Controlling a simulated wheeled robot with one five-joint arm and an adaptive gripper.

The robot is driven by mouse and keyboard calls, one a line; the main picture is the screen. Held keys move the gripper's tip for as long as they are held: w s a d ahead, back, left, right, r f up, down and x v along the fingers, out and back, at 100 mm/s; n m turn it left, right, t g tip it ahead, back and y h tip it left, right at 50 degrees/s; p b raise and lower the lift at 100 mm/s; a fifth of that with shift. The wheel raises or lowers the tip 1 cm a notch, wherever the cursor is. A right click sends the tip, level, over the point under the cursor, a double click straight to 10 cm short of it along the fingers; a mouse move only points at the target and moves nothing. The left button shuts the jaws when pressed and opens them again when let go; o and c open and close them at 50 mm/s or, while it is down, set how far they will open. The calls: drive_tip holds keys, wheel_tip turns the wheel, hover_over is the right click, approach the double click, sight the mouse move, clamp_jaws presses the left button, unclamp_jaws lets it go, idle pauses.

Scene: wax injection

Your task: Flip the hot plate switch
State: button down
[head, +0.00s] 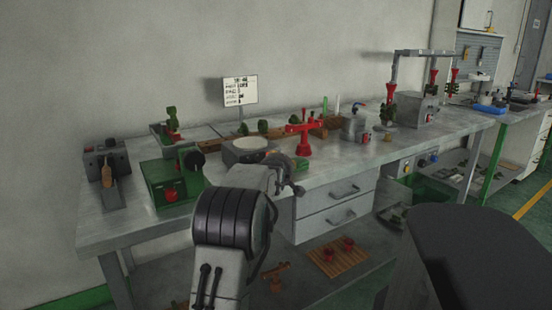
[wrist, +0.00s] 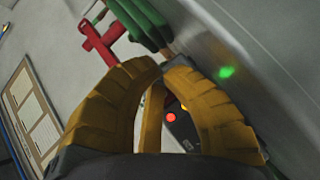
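The hot plate (head: 248,150), a grey unit with a pale round top, sits on the workbench left of a red stand (head: 304,138). My gripper (head: 296,190) is in front of it, by the bench's front edge, and my arm hides part of its front. In the wrist view my gripper's yellow fingers (wrist: 164,67) curve together, their tips meeting with nothing seen between them. Through the gap behind the tips shows a dark panel (wrist: 183,128) with a glowing red dot (wrist: 171,117); I cannot tell which part is the switch.
A green machine (head: 165,184) stands left of the hot plate, with a grey device (head: 106,162) farther left. Green pieces (head: 301,164) lie close on the right. A green glow (wrist: 226,72) shows on the grey surface in the wrist view. Drawers (head: 335,202) hang below the bench.

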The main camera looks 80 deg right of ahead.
drive_tip(key=shift+w+d, duration=0.2)
drive_tip(key=shift+d, duration=0.1)
idle(0.6)
drive_tip(key=shift+s+a+b, duration=0.15)
drive_tip(key=shift+a+b, duration=0.1)
drive_tip(key=shift+b, duration=0.3)
drive_tip(key=shift+s+a+f+b, duration=0.1)
drive_tip(key=shift+s+a+b, duration=0.2)
drive_tip(key=shift+b, duration=0.35)
drive_tip(key=shift+a, duration=0.15)
idle(0.5)
